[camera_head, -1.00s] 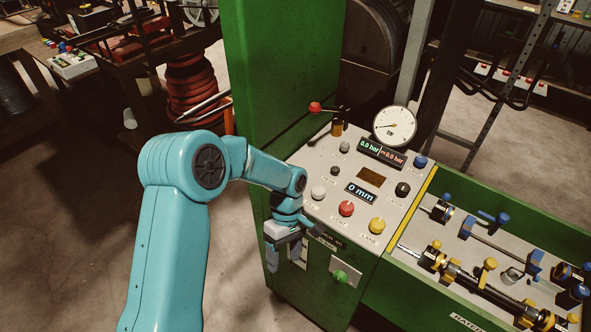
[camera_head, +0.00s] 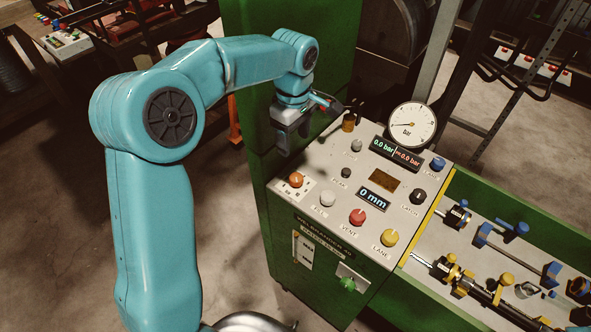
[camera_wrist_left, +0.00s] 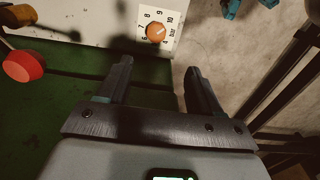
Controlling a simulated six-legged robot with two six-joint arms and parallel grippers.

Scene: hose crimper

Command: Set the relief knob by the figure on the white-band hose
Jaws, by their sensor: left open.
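The relief knob (camera_head: 296,180) is orange and sits at the left edge of the grey control panel (camera_head: 330,183). My left gripper (camera_head: 295,142) is open and empty above the panel's left edge, apart from the knob. In the wrist view its fingers (camera_wrist_left: 157,68) lie below the knob. I cannot make out a white band on any hose. My right gripper is not in view.
White, red (camera_head: 358,217) and yellow (camera_head: 390,238) buttons line the panel front. A gauge (camera_head: 411,125) and displays stand behind. A green tray (camera_head: 475,185) at right holds hose fittings.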

